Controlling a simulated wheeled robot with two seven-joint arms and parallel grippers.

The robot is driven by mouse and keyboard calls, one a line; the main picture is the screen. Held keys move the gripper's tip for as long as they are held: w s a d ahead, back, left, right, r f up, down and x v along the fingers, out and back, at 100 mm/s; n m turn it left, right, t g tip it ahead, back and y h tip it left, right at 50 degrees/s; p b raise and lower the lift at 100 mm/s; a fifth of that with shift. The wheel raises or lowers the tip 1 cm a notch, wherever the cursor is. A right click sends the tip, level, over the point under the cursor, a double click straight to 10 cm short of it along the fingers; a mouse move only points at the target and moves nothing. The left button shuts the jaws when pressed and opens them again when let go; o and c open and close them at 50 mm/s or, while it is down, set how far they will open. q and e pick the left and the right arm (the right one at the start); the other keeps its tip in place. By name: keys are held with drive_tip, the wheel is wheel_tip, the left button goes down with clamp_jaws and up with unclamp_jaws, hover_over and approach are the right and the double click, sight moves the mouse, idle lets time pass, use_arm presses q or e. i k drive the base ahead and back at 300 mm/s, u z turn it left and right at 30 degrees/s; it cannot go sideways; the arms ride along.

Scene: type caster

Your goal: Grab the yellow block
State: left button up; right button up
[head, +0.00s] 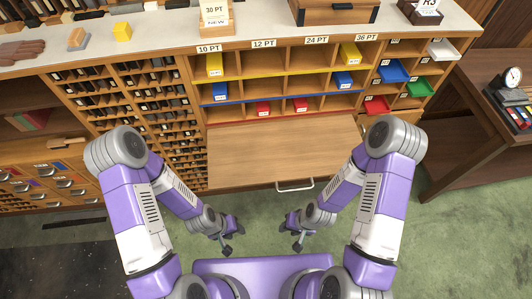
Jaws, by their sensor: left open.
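A yellow block (122,32) sits on the light countertop at the back left, beside a small wooden piece. Other yellow blocks stand in the top row of the cabinet: one under the 10 PT label (214,65) and one under the 36 PT label (350,53). My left gripper (234,240) is open and empty, low in front of the cabinet and far from the yellow blocks. My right gripper (291,237) faces it from the right, with its fingers apart and nothing between them.
The cabinet holds blue blocks (220,91), red blocks (262,107) and coloured trays (393,70) at the right. A wooden panel with a handle (294,186) juts out below. A dark side table (477,110) stands right. Green floor is clear around my grippers.

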sight(122, 31)
drive_tip(key=z, duration=0.8)
drive_tip(key=k, duration=0.1)
drive_tip(key=u, duration=1.7)
